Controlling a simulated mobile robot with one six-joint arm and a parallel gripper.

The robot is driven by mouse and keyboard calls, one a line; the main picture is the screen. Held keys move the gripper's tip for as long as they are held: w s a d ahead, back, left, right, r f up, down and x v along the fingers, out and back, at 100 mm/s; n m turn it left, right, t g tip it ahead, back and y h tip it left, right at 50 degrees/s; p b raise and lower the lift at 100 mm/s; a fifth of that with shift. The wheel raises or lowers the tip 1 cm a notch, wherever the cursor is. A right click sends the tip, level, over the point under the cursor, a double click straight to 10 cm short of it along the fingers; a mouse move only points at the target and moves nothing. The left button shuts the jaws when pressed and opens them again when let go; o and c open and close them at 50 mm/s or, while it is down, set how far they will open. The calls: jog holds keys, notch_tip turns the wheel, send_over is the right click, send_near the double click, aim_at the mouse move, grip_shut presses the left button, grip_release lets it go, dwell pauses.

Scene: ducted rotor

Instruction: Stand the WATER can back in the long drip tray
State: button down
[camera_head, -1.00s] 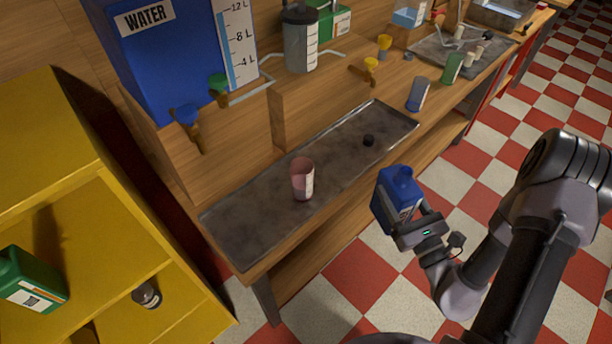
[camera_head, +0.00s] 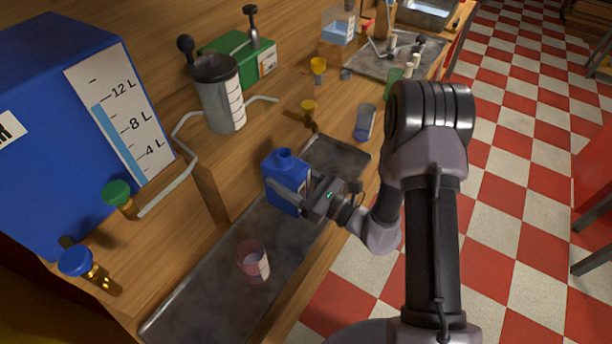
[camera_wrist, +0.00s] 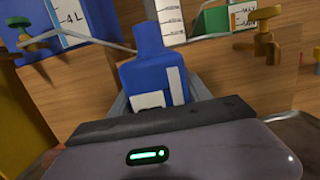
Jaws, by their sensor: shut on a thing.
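The blue can (camera_head: 286,178) with a white label is in my gripper (camera_head: 300,190), upright or nearly so, over the long drip tray (camera_head: 215,285). I cannot tell whether its base touches the tray. In the wrist view the blue can (camera_wrist: 153,78) stands between the fingers, with its neck up and label patches facing me. My gripper is shut on it. The can and my arm hide part of the tray. No WATER lettering is readable on the can itself.
A pinkish cup (camera_head: 253,262) stands in the tray, nearer than the can. A large blue tank (camera_head: 60,130) with taps is at left. A grey jug (camera_head: 219,95) and a green box (camera_head: 240,62) stand behind. A grey-blue cup (camera_head: 365,122) is beyond the tray's far end.

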jog(key=shift+s+f+b, duration=0.15)
jog(key=shift+f+b, duration=0.15)
jog(key=shift+f, duration=0.05)
notch_tip(320, 180, down, 6)
jog(key=b, duration=0.4)
jog(key=shift+s, duration=0.1)
jog(key=shift+f+b, duration=0.65)
jog(key=shift+b, duration=0.1)
jog(key=shift+c, duration=2)
grip_release()
